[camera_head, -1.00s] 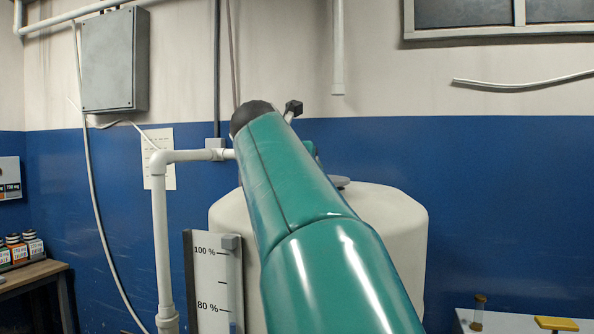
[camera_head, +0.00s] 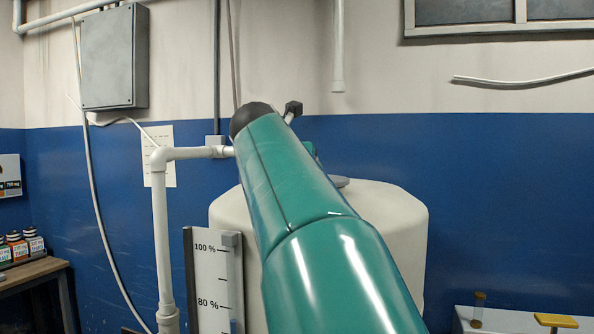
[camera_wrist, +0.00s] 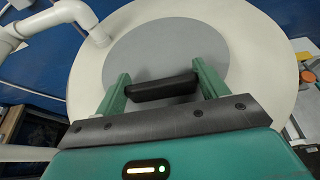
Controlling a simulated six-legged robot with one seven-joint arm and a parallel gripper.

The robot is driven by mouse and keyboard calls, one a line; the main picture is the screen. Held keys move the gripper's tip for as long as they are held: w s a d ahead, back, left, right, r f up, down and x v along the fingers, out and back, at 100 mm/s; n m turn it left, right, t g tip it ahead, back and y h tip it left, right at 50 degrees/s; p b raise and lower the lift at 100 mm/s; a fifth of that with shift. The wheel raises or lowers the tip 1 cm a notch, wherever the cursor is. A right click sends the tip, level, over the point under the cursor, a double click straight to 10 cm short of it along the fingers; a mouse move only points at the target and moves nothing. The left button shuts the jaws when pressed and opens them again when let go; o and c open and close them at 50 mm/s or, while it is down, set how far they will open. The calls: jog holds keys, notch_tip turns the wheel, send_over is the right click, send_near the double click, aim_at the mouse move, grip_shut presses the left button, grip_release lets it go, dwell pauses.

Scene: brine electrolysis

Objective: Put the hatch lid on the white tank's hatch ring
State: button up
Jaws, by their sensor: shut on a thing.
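The hatch lid (camera_wrist: 140,58) is a flat grey disc with a dark bar handle (camera_wrist: 162,87). My gripper (camera_wrist: 163,80) has its two green fingers shut on the ends of this handle. In the wrist view the lid lies over the top of the white tank (camera_wrist: 262,50), with white showing around it. In the head view a sliver of the grey lid (camera_head: 341,182) shows at the top of the white tank (camera_head: 385,235), right of my arm. The hatch ring is not visible. I cannot tell whether the lid touches it. My arm hides the gripper in the head view.
A white pipe (camera_head: 160,230) rises left of the tank; its elbow also shows in the wrist view (camera_wrist: 97,36). A level gauge (camera_head: 211,275) stands before the tank. A bench with bottles (camera_head: 28,245) is at the left, a white table (camera_head: 515,322) at the lower right.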

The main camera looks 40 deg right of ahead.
jog(key=shift+f, duration=0.2)
dwell(0.3)
jog(key=o, duration=1.1)
jog(key=v, duration=1.3)
jog(key=shift+s+a+r, duration=0.2)
jog(key=shift+s+a, duration=0.05)
